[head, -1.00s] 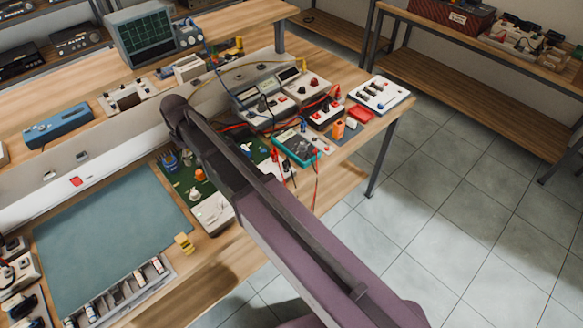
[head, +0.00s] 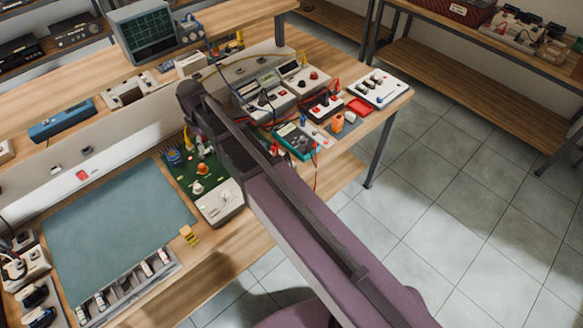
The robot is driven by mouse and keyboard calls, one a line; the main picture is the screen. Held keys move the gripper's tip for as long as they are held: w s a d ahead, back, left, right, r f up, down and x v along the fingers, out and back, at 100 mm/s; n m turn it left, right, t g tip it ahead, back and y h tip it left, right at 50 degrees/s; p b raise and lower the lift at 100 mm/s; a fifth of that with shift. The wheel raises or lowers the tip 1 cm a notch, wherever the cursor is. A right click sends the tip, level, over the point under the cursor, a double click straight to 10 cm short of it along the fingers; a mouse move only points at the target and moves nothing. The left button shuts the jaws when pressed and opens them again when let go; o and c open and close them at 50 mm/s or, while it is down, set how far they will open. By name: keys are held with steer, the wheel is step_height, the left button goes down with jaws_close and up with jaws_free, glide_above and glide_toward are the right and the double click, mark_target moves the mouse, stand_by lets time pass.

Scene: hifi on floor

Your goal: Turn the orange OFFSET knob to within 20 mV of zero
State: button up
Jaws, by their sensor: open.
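A green circuit board (head: 179,183) lies on the bench in the head view, just right of the blue-green mat. A small orange knob (head: 202,169) stands on it, and a paler knob (head: 197,188) sits just below. I cannot read any label. A white box with a round dial (head: 222,205) adjoins the board's near end. A teal multimeter (head: 294,143) lies right of my arm; its reading is too small to make out. My dark and purple arm crosses above the bench and hides the board's right side. I cannot make out my gripper's fingers.
The blue-green mat (head: 115,225) is clear. A yellow piece (head: 188,235) stands by the bench's front edge. The tiled floor at right is open.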

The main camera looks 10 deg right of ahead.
steer(key=s+d+f+m+b, duration=0.2)
steer(key=s+d+m, duration=0.1)
steer(key=d, duration=0.5)
steer(key=s+d+f+m+b, duration=0.2)
steer(key=s+d+f+m, duration=0.1)
steer(key=d, duration=0.5)
steer(key=s+d+f+m+b, duration=0.2)
steer(key=s+d+m+b, duration=0.1)
steer(key=d, duration=0.6)
steer(key=shift+s+f, duration=0.25)
steer(key=shift+s, duration=0.4)
steer(key=shift+s+d+m, duration=1.1)
steer(key=shift+s+d, duration=0.35)
steer(key=shift+d, duration=0.2)
stand_by(3.2)
